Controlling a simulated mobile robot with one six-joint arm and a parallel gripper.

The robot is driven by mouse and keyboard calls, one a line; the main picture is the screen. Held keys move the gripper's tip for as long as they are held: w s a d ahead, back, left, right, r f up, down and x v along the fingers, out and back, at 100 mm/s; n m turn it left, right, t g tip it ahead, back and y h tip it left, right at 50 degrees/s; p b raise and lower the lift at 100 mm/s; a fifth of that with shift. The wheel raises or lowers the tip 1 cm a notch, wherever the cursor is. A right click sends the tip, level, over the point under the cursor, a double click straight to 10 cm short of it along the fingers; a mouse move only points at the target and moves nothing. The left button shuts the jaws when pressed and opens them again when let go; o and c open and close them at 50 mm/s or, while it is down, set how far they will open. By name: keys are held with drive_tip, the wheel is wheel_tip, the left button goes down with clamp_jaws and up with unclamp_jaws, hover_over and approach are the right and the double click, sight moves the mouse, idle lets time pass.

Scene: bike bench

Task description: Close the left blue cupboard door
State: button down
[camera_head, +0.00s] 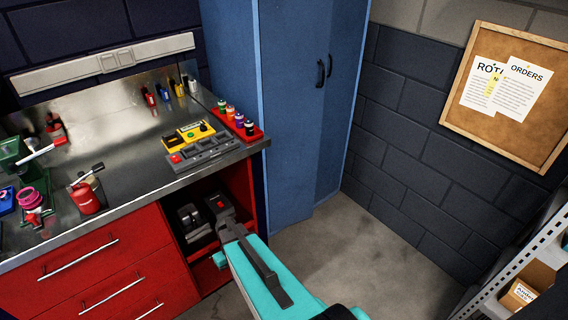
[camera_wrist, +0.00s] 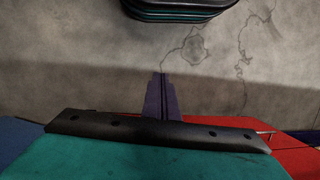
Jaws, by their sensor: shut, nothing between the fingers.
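The tall blue cupboard stands at the back of the head view. Its left door (camera_head: 285,110) has a dark handle (camera_head: 320,73) at its right edge. The right door (camera_head: 345,65) has its own handle (camera_head: 330,65) close beside it. The left door's lower edge seems to sit a little forward of the right door; how far ajar it is I cannot tell. My gripper (camera_wrist: 160,82) shows in the wrist view with its fingers together and empty, over the grey floor.
A red workbench with a metal top (camera_head: 120,135) stands left of the cupboard, with drawers and an open shelf. A red tray (camera_head: 237,122) of bottles sits at its corner. A rack (camera_head: 515,255) stands at lower right. Concrete floor (camera_head: 350,245) is clear before the cupboard.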

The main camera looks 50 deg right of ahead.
drive_tip(key=s+a+f+n+g+h, duration=0.1)
drive_tip(key=s+a+f, duration=0.1)
drive_tip(key=s+a, duration=0.4)
drive_tip(key=s+a+f+n+g, duration=0.1)
drive_tip(key=s+a+f, duration=0.1)
drive_tip(key=s+a, duration=0.5)
drive_tip(key=s, duration=0.6)
drive_tip(key=shift+s+a+f+g+h, duration=0.15)
drive_tip(key=shift+a+g+h, duration=0.1)
drive_tip(key=shift+g+h, duration=0.15)
drive_tip(key=shift+s, duration=0.1)
